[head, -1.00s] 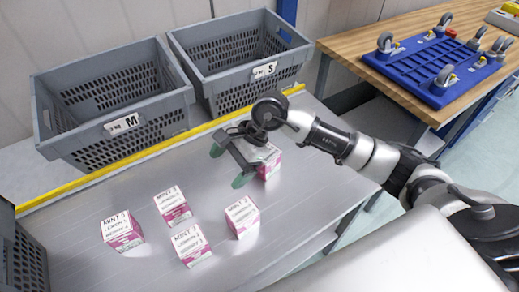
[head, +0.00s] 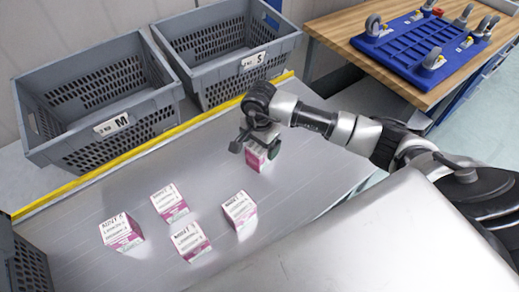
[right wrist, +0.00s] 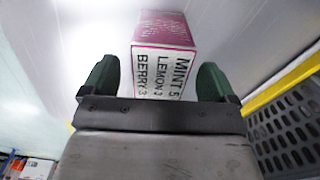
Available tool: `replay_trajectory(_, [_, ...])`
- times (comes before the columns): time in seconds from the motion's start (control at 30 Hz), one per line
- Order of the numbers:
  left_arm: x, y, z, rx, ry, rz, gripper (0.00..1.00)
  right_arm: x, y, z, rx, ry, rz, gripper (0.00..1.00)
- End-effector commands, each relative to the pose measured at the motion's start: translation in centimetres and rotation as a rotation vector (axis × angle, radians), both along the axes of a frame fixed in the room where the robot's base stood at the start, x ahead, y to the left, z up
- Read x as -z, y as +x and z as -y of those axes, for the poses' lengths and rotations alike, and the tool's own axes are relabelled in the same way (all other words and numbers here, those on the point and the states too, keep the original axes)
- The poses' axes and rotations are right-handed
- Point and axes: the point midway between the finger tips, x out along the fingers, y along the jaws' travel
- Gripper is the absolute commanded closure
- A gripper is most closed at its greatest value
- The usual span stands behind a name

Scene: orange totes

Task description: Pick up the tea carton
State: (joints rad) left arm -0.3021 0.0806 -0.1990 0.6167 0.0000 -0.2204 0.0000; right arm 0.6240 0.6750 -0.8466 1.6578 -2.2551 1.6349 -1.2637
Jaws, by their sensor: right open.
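Several white-and-pink tea cartons stand on the grey metal table. One tea carton (head: 255,158) stands apart at the upper right, under my right gripper (head: 257,148), which partly hides it. In the right wrist view this carton (right wrist: 165,62) shows a white face lettered mint, lemon and berry and a pink side. It lies between the two green fingertips of my right gripper (right wrist: 158,80), which is open with a gap on both sides. The other cartons (head: 121,232), (head: 170,203), (head: 190,241) and (head: 239,210) stand at lower left. My left gripper is not in view.
Two grey crates, marked M (head: 112,126) and S (head: 254,62), stand behind a yellow edge strip (head: 150,146). A blue wheeled dolly (head: 420,42) lies on a wooden bench (head: 330,32) at upper right. The table right of the cartons is clear.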

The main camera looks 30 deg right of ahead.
Motion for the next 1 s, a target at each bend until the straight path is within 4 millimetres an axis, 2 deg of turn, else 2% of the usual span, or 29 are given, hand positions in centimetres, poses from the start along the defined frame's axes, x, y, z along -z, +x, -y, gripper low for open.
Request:
replay_trajectory(0.03, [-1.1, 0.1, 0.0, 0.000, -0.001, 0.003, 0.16, 0.4, -0.2, -0.1, 0.001, 0.002, -0.006, 0.12])
replay_trajectory(0.2, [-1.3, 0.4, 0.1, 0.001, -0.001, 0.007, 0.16, 2.5, 0.0, -0.1, 0.000, 0.002, -0.001, 0.12])
replay_trajectory(0.47, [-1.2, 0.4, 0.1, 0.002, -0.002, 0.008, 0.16, 2.8, 0.0, -0.1, 0.000, 0.001, 0.002, 0.13])
replay_trajectory(0.83, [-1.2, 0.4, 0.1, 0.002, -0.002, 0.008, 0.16, 2.7, 0.0, -0.1, 0.000, 0.002, 0.001, 0.70])
replay_trajectory(1.0, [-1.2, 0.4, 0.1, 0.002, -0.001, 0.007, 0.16, 2.7, 0.1, -0.1, 0.000, 0.002, 0.002, 0.72])
